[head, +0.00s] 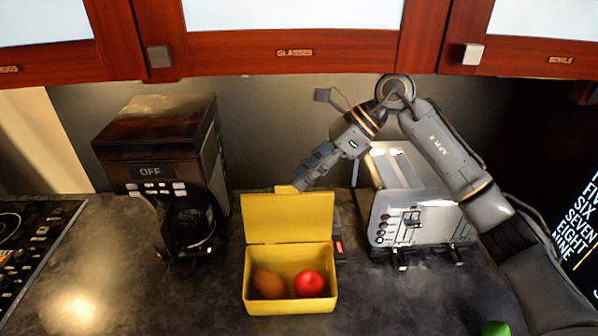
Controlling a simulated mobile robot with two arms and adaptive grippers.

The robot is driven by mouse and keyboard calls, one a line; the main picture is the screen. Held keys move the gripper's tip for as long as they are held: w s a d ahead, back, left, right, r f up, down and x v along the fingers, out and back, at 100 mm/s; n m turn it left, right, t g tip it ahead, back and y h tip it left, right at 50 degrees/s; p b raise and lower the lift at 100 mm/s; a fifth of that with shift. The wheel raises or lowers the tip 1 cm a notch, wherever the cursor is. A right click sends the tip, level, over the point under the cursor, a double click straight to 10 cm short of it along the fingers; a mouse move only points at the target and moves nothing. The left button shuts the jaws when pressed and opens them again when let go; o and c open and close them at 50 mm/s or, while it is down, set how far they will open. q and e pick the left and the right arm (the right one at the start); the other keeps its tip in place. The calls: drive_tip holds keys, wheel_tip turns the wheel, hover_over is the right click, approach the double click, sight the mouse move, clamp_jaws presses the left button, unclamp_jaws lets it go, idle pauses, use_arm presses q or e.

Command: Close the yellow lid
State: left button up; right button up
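The yellow lid (287,219) stands upright, open, at the back edge of the yellow box (290,302) on the counter. Inside the box lie an orange-brown fruit (268,284) and a red fruit (308,284). My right gripper (303,184) comes in from the right and points down to the left, at the lid's top edge. Its fingertips are small and partly overlap the lid's edge, so I cannot tell whether they touch it or how far apart they are. My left gripper is not in view.
A coffee maker (160,150) stands to the left of the box. A silver toaster (420,218) stands to the right. A stove (28,240) is at the far left. Red-brown cabinets (290,52) hang above. The counter in front of the coffee maker is clear.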

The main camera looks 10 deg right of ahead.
drive_tip(key=shift+x, duration=1.2)
drive_tip(key=shift+d+f, duration=0.15)
clamp_jaws()
